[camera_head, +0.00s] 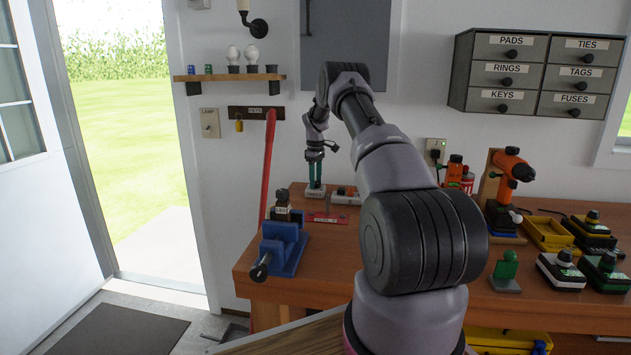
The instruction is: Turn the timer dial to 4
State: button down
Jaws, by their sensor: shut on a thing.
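My gripper (315,182) points straight down at the back left of the wooden workbench, at the far end of my arm. Its fingers are shut at the top of a small pale box with a dark green edge (314,194), which looks like the timer. The dial itself is hidden between the fingers, and its marks are too small to read.
A power strip (346,195) lies just right of the box, and a red flat tool (326,218) lies in front. A blue vise (281,246) stands at the bench's left edge. An orange drill (512,165), chargers and a yellow bin (548,233) fill the right side.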

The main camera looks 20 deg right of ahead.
aim_at(316, 182)
jog(key=m, duration=1)
jog(key=shift+m, duration=0.3)
dwell(0.4)
jog(key=shift+c, duration=1.5)
grip_release()
notch_tip(316, 182, up, 11)
